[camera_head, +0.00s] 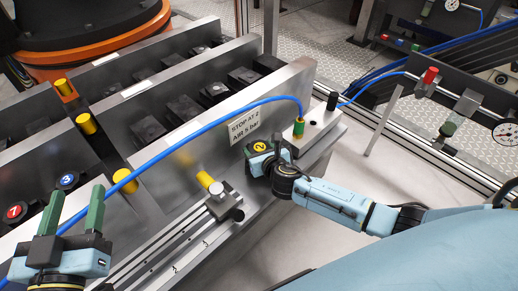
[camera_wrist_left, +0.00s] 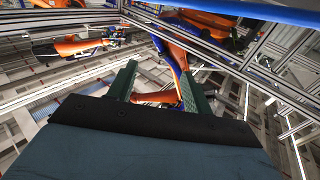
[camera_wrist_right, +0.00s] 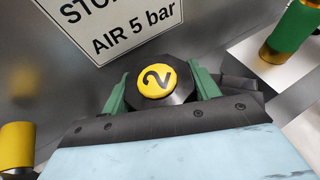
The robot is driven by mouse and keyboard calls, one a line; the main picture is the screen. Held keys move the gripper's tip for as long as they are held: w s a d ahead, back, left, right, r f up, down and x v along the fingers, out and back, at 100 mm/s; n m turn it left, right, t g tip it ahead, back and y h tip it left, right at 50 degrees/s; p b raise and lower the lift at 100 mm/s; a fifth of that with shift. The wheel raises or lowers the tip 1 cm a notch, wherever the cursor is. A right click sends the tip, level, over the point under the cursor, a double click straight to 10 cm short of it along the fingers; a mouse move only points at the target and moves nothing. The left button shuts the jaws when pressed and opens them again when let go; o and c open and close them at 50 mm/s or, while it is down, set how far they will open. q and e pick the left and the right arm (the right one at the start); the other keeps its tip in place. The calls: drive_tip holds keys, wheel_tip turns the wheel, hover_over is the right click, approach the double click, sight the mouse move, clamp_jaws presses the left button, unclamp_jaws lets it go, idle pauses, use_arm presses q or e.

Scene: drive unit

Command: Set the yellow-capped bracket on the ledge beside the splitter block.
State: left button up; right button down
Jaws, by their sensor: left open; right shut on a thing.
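The yellow-capped bracket (camera_head: 260,147) is a dark piece with a round yellow cap marked 2. My right gripper (camera_head: 263,158) is shut on it, in front of the grey metal wall below the sign. In the right wrist view the yellow cap (camera_wrist_right: 157,81) faces the camera between the two green fingers (camera_wrist_right: 160,92). The metal block with a green and yellow hose fitting, seemingly the splitter block (camera_head: 319,124), is just right of the bracket. Whether the bracket touches the ledge is hidden. My left gripper (camera_head: 72,210) is open and empty at the lower left, fingers pointing up.
A blue hose (camera_head: 190,132) arches from the fitting across to my left gripper. A sign (camera_head: 243,126) reads STOP AT 2, AIR 5 bar. A rail with a clamp (camera_head: 222,203) and yellow pegs (camera_head: 125,181) lies between the arms. Red 1 (camera_head: 15,212) and blue 3 (camera_head: 67,180) caps are at left.

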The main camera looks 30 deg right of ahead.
wheel_tip(320, 180, down, 2)
drive_tip(key=shift+w+f+b, duration=0.15)
drive_tip(key=shift+b, duration=0.85)
use_arm(q)
wheel_tip(320, 180, up, 7)
drive_tip(key=s+t+h, duration=0.2)
drive_tip(key=t, duration=0.4)
drive_tip(key=shift+s+d+r+b, duration=0.15)
drive_tip(key=shift+s+r+b, duration=0.05)
drive_tip(key=shift+s+b, duration=0.25)
use_arm(e)
drive_tip(key=shift+w+a+f, duration=0.1)
drive_tip(key=shift+w+f, duration=0.05)
drive_tip(key=shift+f, duration=0.1)
drive_tip(key=shift+f, duration=0.1)
drive_tip(key=shift+c, duration=2)
unclamp_jaws()
drive_tip(key=shift+f, duration=0.2)
